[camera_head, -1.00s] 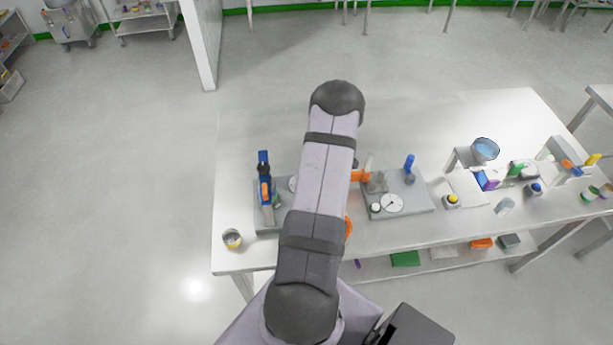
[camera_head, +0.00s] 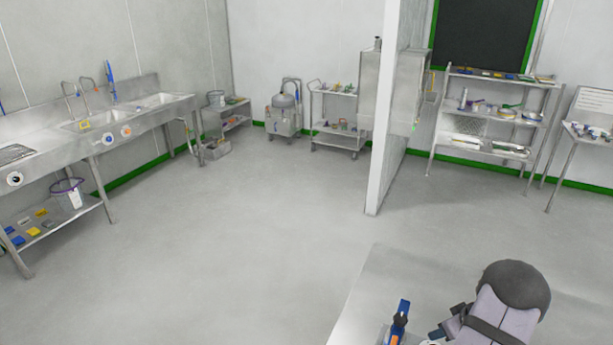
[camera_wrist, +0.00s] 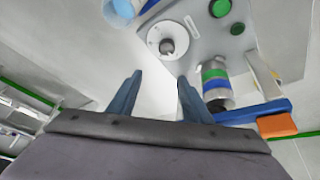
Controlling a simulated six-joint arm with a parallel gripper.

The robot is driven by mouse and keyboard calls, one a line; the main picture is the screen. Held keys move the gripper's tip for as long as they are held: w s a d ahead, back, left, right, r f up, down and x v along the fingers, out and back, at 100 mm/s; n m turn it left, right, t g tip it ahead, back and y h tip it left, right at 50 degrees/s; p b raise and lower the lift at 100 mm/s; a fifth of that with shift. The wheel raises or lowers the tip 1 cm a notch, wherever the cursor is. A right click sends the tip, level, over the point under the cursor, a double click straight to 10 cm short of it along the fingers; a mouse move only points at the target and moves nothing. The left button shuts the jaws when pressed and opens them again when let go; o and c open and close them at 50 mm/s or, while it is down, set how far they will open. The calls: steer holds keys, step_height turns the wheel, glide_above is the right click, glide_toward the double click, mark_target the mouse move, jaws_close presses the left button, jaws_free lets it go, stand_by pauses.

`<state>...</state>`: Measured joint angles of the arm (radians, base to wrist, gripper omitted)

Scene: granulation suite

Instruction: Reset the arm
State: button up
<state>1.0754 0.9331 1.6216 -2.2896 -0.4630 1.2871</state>
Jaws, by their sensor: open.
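My gripper (camera_wrist: 159,82) is open in the wrist view, with two blue-grey fingers apart and nothing between them. Beyond the fingertips is a grey device (camera_wrist: 205,38) with a round white dial (camera_wrist: 180,38) and green buttons. To the right of the fingers are a cylinder with blue and green bands (camera_wrist: 214,82) and a blue bar with an orange part (camera_wrist: 277,124). My arm is at the bottom right of the head view, which does not clearly show the fingers.
A bench (camera_head: 375,290) fills the lower right of the head view, with a blue upright tool (camera_head: 399,318) on it. A sink counter (camera_head: 130,118) stands at left, shelving (camera_head: 490,120) at back right, and a partition post (camera_head: 385,130) between. The middle floor is clear.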

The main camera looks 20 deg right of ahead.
steer(key=w+a+r+t+h+b, duration=0.1)
steer(key=w+a+r+h, duration=0.3)
steer(key=w+r, duration=0.5)
steer(key=w+a+r+b, duration=0.1)
steer(key=a+r+b, duration=0.1)
steer(key=a, duration=0.7)
steer(key=s+a+f+g+y+b, duration=0.1)
steer(key=s+a+g, duration=0.1)
steer(key=s+a, duration=0.4)
steer(key=s+a+g+y+b, duration=0.1)
steer(key=s+a+g+y, duration=0.1)
steer(key=s+a, duration=0.5)
steer(key=s+a+f+g+y+b, duration=0.1)
steer(key=s+a, duration=0.6)
steer(key=a, duration=0.8)
steer(key=shift+a+f+g+y+b, duration=0.3)
steer(key=shift+a+g+b, duration=0.1)
steer(key=shift+g+b, duration=0.15)
steer(key=shift+s, duration=0.1)
